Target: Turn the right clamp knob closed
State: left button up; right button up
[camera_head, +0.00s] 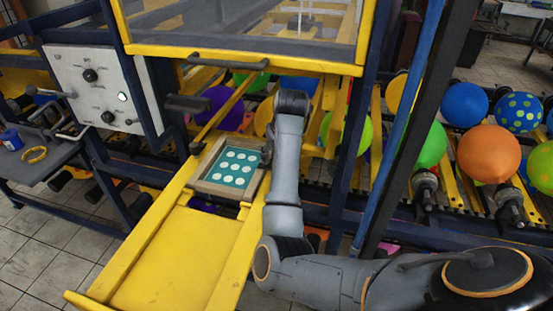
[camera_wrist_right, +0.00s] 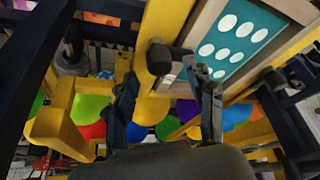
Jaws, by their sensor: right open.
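A printing frame (camera_head: 205,187) with a teal plate (camera_head: 232,168) bearing white ovals sits at the head of the yellow slide. In the right wrist view the plate (camera_wrist_right: 235,40) is at the upper right. A dark rounded clamp knob (camera_wrist_right: 159,57) stands on the yellow beam beside the frame's corner. My right gripper (camera_wrist_right: 162,76) is open, its fingers on either side of the knob with visible gaps; contact cannot be made out. In the head view my right arm covers the right side of the frame and hides that knob and the gripper. My left gripper is not in view.
A yellow-framed hood (camera_head: 250,60) with a dark handle (camera_head: 228,63) overhangs the frame. A blue post (camera_head: 398,130) stands right of my arm. Balloons, such as an orange one (camera_head: 488,153), line the conveyor. A white control panel (camera_head: 98,90) is at left.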

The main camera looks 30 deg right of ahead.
jog(key=v, duration=0.9)
jog(key=shift+s+f, duration=0.1)
jog(key=shift+s, duration=0.05)
